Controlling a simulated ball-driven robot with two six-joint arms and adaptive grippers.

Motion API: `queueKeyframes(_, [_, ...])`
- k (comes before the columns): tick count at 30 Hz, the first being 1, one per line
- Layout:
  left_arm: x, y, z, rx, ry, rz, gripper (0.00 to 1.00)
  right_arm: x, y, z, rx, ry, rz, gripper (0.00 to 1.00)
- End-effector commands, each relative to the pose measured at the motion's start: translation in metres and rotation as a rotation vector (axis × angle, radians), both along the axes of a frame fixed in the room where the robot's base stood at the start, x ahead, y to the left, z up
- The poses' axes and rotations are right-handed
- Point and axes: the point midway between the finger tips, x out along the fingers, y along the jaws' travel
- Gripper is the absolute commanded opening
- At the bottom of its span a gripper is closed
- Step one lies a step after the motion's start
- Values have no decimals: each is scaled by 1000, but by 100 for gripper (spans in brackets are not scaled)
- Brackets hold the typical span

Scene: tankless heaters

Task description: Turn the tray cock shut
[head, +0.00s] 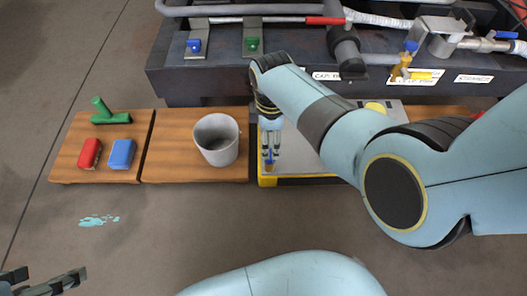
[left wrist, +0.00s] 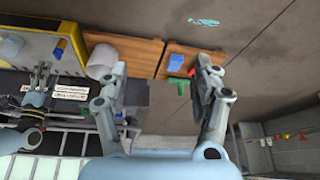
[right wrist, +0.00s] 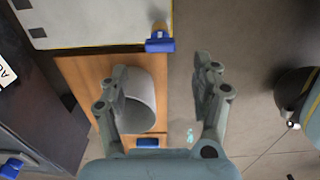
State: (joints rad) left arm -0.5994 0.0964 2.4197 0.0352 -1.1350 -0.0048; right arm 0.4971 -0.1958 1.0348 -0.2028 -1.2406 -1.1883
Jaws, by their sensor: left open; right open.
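The tray (head: 262,176) is pale with a yellow-and-black edge and sits at the centre of the head view, partly hidden by my right arm. Its cock (head: 268,163), with a blue handle and an amber body, is at the tray's near left corner. The cock shows clearly in the right wrist view (right wrist: 160,43), its handle lying roughly along the tray edge. My right gripper (head: 270,150) is open and points down above the cock; contact is not visible. My left gripper (head: 45,285) is open and empty at the lower left, far from the tray.
A grey bucket (head: 217,139) stands on a wooden board just left of the tray. A red block (head: 90,153), a blue block (head: 122,154) and a green T-shaped piece (head: 110,113) lie further left. A dark bench (head: 225,77) with pipes and several coloured valves runs behind.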

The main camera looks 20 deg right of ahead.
Motion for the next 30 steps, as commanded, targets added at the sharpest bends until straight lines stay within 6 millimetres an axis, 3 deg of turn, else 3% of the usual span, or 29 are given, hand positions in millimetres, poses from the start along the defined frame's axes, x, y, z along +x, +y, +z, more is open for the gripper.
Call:
queueKeyframes(1, [-1,0,-14,0,-16,1,65,-2,0,-10,-1,5,-1,65])
queueKeyframes(3, [3,0,-23,-1,-66,2,65,-2,0,-16,-1,4,-1,65])
queueKeyframes(15, [12,0,-64,-6,-351,-5,65,-2,-1,-54,-1,5,-2,65])
queueKeyframes(30, [1,-4,-74,-17,-593,-24,65,0,-1,-80,-1,0,-3,65])
